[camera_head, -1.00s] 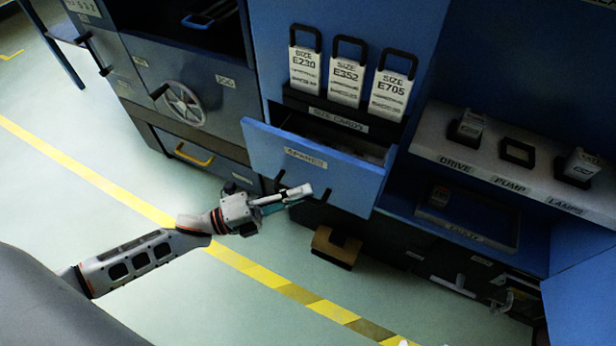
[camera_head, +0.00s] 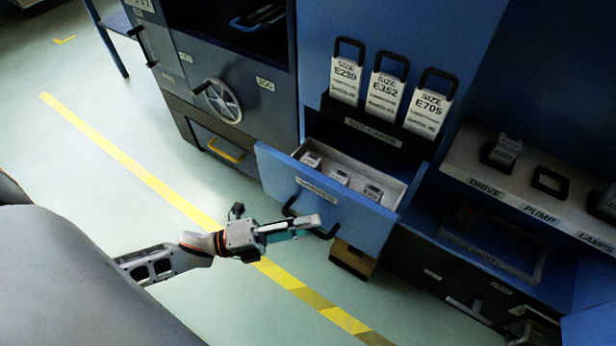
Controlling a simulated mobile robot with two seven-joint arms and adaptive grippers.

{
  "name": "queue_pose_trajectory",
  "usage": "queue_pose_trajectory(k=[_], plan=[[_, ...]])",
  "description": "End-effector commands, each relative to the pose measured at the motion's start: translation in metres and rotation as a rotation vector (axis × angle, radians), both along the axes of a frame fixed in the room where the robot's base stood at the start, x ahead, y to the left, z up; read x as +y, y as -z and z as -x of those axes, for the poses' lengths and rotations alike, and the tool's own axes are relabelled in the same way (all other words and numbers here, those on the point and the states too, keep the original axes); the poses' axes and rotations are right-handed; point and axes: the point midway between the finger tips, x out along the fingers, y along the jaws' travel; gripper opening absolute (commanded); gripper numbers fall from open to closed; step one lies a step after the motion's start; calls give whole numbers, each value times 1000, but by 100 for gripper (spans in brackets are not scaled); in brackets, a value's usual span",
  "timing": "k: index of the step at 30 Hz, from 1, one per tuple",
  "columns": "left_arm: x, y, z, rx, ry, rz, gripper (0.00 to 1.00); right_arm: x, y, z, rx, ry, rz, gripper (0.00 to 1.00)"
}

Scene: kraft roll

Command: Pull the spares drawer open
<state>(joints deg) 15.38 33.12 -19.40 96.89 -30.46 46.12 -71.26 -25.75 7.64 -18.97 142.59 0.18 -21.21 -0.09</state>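The spares drawer (camera_head: 358,225) has a blue front with a white label and stands pulled out from the blue cabinet. Several small pale labelled items (camera_head: 340,177) show inside it. Its black handle (camera_head: 289,208) is on the drawer front, with the middle of the bar hidden behind my fingers. My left gripper (camera_head: 312,227) is at this handle, its fingers across the bar, and looks shut on it. The exact finger contact is hard to see. My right gripper is out of view.
Three size cards (camera_head: 382,94) hang above the drawer. A brown block with a dark base (camera_head: 352,262) is on the floor below it. A grey shelf (camera_head: 470,172) with labelled places is at right. Open floor with a yellow line (camera_head: 150,178) lies left.

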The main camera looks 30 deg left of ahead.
Motion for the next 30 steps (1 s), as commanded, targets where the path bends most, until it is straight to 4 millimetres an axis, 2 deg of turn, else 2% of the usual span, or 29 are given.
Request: queue_pose_trajectory(k=[11, 24, 30], plan=[[7, 2, 6, 1, -1, 0, 26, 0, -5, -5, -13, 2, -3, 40], [67, 13, 62, 4, 0, -1, 26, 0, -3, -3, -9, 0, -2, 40], [84, 15, 77, 1, 0, 0, 26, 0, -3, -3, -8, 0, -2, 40]])
